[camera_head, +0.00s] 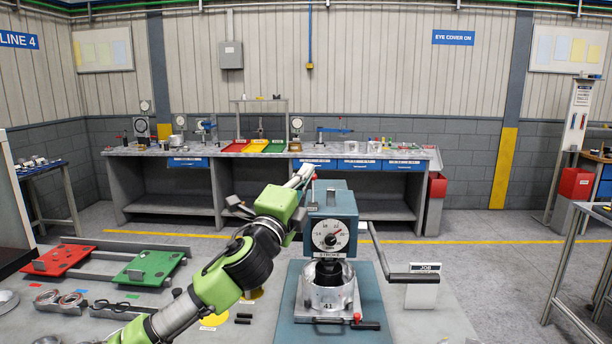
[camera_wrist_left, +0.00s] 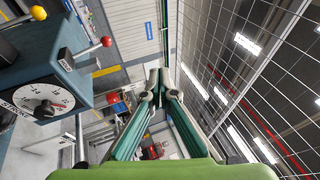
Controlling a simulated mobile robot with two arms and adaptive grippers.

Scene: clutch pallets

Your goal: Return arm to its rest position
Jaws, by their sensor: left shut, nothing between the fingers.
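My left arm comes in from the lower left of the head view, green and black. It reaches up to the left side of a blue press (camera_head: 319,210) with a round dial. My left gripper (camera_head: 302,174) is at the height of the press head, close by its upper left edge; whether they touch cannot be told. In the left wrist view the fingers (camera_wrist_left: 160,85) come together at the tips with nothing between them. The press head (camera_wrist_left: 35,92) and its red-knobbed lever (camera_wrist_left: 106,42) stand to the left there. My right gripper is in neither view.
A metal ring part (camera_head: 328,296) sits under the press. A crank handle (camera_head: 390,268) sticks out at the press's right. A red pallet (camera_head: 62,260) and a green pallet (camera_head: 148,267) lie on the left. A long workbench (camera_head: 275,153) stands behind.

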